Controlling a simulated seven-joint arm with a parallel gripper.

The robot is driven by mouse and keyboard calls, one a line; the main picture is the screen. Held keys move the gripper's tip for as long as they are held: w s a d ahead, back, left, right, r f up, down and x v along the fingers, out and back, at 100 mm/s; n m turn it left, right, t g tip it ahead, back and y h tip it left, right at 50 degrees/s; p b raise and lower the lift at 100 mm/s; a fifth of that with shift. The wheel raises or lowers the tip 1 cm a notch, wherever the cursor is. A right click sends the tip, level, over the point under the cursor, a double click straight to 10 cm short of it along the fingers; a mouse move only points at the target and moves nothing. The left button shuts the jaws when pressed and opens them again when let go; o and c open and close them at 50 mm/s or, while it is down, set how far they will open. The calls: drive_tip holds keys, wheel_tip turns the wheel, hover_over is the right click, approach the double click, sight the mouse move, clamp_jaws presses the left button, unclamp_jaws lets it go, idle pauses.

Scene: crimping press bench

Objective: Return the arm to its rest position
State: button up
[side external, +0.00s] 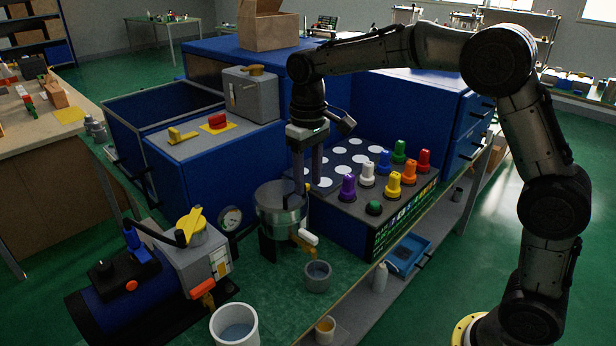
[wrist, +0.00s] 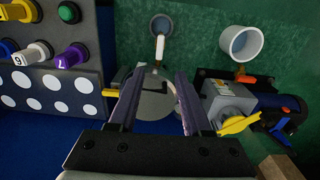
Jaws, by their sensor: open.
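My gripper (side external: 307,182) points down from my raised, bent arm, over the bench between a metal cylinder (side external: 280,215) and a knob panel. In the wrist view my gripper (wrist: 156,75) shows two purple-grey fingers spread apart with nothing held between them. The cylinder's round grey top (wrist: 153,103) shows below and between the fingers. Whether a fingertip touches the cylinder's rim cannot be told. No rest position is marked in view.
The panel box (side external: 345,205) carries several coloured knobs and white discs. A blue motor unit (side external: 120,290) with a yellow lever, a white cup (side external: 235,326) and a small grey cup (side external: 317,277) stand nearby. A grey box (side external: 250,92) stands behind. Space above the bench looks clear.

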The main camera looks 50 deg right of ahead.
drive_tip(key=s+d+r+t, duration=0.2)
drive_tip(key=s+r+t, duration=0.1)
drive_tip(key=s+r, duration=0.8)
drive_tip(key=s+f+t, duration=0.1)
drive_tip(key=s+f, duration=0.3)
drive_tip(key=s, duration=0.4)
drive_tip(key=s+d+f+t, duration=0.1)
drive_tip(key=s+f, duration=0.4)
drive_tip(key=s, duration=0.3)
drive_tip(key=shift+s+t, duration=0.2)
drive_tip(key=shift+t, duration=0.1)
